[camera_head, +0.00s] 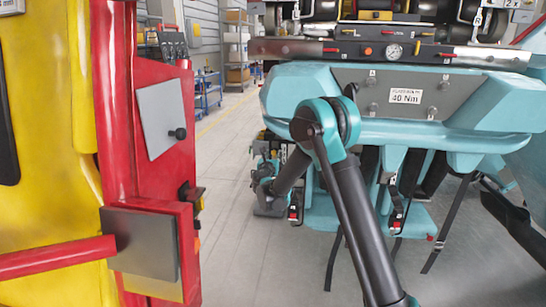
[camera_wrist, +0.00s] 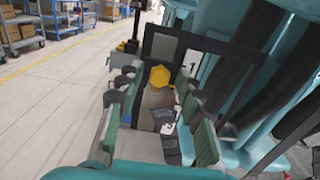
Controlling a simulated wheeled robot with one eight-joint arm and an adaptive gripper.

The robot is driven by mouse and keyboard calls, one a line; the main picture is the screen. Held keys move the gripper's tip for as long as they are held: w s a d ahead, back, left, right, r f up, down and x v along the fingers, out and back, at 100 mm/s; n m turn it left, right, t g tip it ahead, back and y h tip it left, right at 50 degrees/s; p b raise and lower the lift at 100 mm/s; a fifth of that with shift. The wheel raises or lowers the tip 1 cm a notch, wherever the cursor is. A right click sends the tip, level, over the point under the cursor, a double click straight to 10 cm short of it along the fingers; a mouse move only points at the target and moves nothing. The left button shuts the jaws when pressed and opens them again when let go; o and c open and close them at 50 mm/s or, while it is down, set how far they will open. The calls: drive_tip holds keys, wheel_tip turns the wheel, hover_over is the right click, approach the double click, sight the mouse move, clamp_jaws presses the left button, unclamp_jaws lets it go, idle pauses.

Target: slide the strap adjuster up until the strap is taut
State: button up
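My gripper (camera_head: 266,185) is beside the left end of the teal seat unit (camera_head: 450,135) in the head view, low over the floor. In the wrist view my gripper (camera_wrist: 157,82) has its two green-padded fingers spread apart, with a gap between them. A dark strap-like piece with a pale tag (camera_wrist: 166,128) shows in that gap; I cannot tell whether it touches a finger. In the head view, black straps with red-marked fittings hang at the seat, one at left (camera_head: 295,205) and one farther right (camera_head: 396,208). I cannot make out which fitting is the adjuster.
A yellow knob-like part (camera_wrist: 160,77) and a dark frame (camera_wrist: 215,50) lie beyond the fingers. A red and yellow cabinet (camera_head: 150,125) stands at left, with a red bar (camera_head: 55,257) sticking out. Grey floor (camera_head: 235,265) is clear between cabinet and seat. Shelves stand behind.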

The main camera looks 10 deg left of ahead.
idle(0.3)
drive_tip(key=s, duration=1.2)
drive_tip(key=shift+a, duration=0.2)
drive_tip(key=s+d+f+m+g+h, duration=0.1)
drive_tip(key=s+d+m+g, duration=0.25)
drive_tip(key=d+m, duration=0.45)
drive_tip(key=s+d+f+m+g+h, duration=0.15)
drive_tip(key=s+d+m, duration=0.25)
drive_tip(key=d, duration=0.7)
drive_tip(key=s+d+f+m+g+h, duration=0.1)
drive_tip(key=s+d+m+g+h, duration=0.2)
drive_tip(key=d+m, duration=0.55)
drive_tip(key=s+d+f+m+g+y, duration=0.2)
drive_tip(key=s+m, duration=0.3)
drive_tip(key=s, duration=0.4)
drive_tip(key=s+d+f+m+g+y, duration=0.2)
drive_tip(key=s+f+m, duration=0.2)
drive_tip(key=s, duration=0.5)
drive_tip(key=s+d+f+m+g+y, duration=0.1)
drive_tip(key=s+d+f+m+y, duration=0.1)
drive_tip(key=s+m, duration=0.4)
drive_tip(key=s+f, duration=0.1)
drive_tip(key=s, duration=0.2)
drive_tip(key=shift+s+f+g, duration=0.25)
drive_tip(key=shift+s+g, duration=0.05)
drive_tip(key=shift+g, duration=0.1)
